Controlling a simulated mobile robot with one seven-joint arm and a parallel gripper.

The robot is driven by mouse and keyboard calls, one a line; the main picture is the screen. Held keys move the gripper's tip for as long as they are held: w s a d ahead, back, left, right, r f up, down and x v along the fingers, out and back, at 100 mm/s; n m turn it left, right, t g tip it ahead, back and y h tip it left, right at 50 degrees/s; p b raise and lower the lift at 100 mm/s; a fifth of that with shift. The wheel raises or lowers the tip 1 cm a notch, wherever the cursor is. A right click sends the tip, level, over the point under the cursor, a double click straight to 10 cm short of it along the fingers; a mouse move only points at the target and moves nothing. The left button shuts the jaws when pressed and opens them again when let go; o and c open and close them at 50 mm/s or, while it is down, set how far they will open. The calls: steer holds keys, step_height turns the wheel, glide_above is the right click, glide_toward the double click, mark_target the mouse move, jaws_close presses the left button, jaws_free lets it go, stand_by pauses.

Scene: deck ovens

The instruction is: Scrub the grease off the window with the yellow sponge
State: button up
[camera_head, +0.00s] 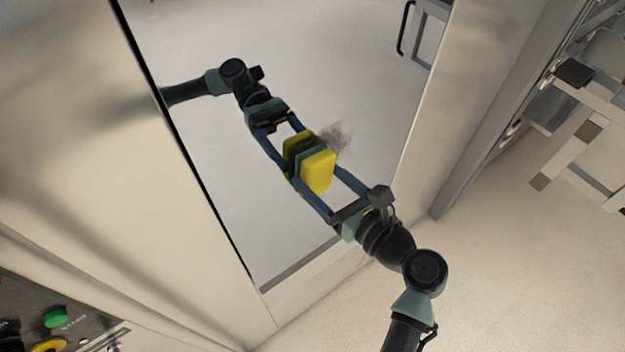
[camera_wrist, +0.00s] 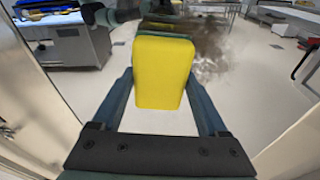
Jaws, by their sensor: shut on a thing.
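The yellow sponge (camera_head: 319,172) has a darker green face turned to the window (camera_head: 235,215). My gripper (camera_head: 312,176) is shut on it, with one finger on each side. The wrist view also shows the sponge (camera_wrist: 163,75) between my gripper's fingers (camera_wrist: 162,88). The glossy window mirrors my arm and the sponge. The sponge is very close to the pane; I cannot tell whether it touches. A brownish-grey grease smudge (camera_head: 338,137) shows just above and right of the sponge. In the wrist view the smudge (camera_wrist: 215,52) is right of the sponge; part may be hidden behind it.
A pale metal frame (camera_head: 462,90) borders the pane on the right, and a broad metal panel (camera_head: 90,130) on the left. Buttons, one of them green (camera_head: 55,317), sit at the lower left. A rack (camera_head: 590,90) stands at the upper right. Floor is open at lower right.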

mark_target(335, 168)
steer(key=shift+w+d, duration=1)
steer(key=shift+d, duration=0.1)
steer(key=shift+w+d+b, duration=0.2)
steer(key=shift+w+d, duration=0.5)
steer(key=shift+d, duration=0.25)
steer(key=shift+w+d+b, duration=0.25)
steer(key=shift+w+d, duration=0.4)
steer(key=shift+d, duration=0.35)
steer(key=shift+w+d+b, duration=0.2)
steer(key=shift+w+d, duration=0.5)
steer(key=shift+d, duration=0.25)
steer(key=shift+w+d, duration=0.1)
steer(key=shift+d, duration=0.05)
steer(key=shift+r+p, duration=0.1)
steer(key=shift+p, duration=0.2)
steer(key=s+a+p, duration=0.1)
steer(key=p, duration=0.1)
steer(key=shift+a+r+p, duration=0.1)
steer(key=shift+a+p, duration=0.2)
steer(key=shift+a, duration=0.05)
steer(key=s+a+p, duration=0.1)
steer(key=a+p, duration=0.1)
steer(key=s+a+p, duration=0.2)
steer(key=shift+s+a, duration=0.1)
